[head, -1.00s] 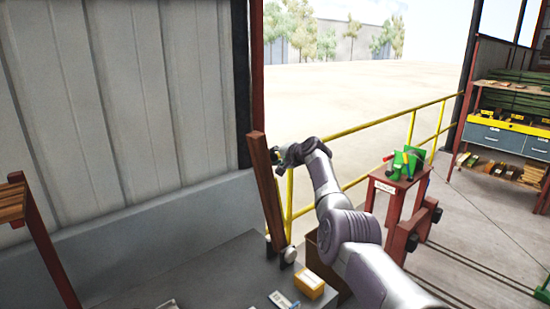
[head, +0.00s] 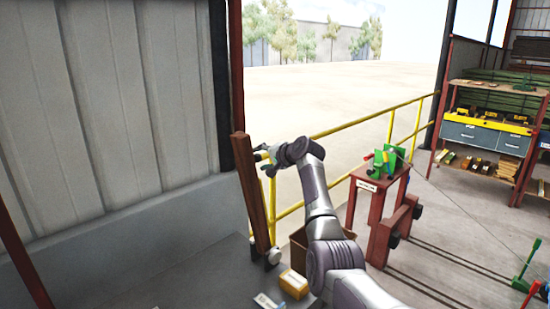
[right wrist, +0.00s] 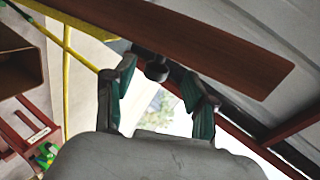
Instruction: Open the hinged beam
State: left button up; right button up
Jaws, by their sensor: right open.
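The hinged beam (head: 252,195) is a brown wooden bar. It stands nearly upright, leaning slightly, with round fittings at its lower end. My right gripper (head: 265,158) is close beside its upper part in the head view. In the right wrist view the beam (right wrist: 205,48) crosses the top, with a dark round knob (right wrist: 157,68) on its near side. The open fingers of my right gripper (right wrist: 158,78) are on either side of the knob, with gaps showing. I cannot tell how far the fingertips reach around it. My left gripper is not in view.
A yellow railing (head: 345,128) runs behind my right arm. A red stand (head: 378,185) with a green device is to the right. A yellowish box (head: 293,284) sits low near the beam's foot. A grey panelled wall (head: 110,110) fills the left.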

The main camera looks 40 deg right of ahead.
jog(key=v, duration=0.7)
jog(key=shift+s, duration=0.15)
jog(key=shift+a+f, duration=0.1)
jog(key=shift+a, duration=0.05)
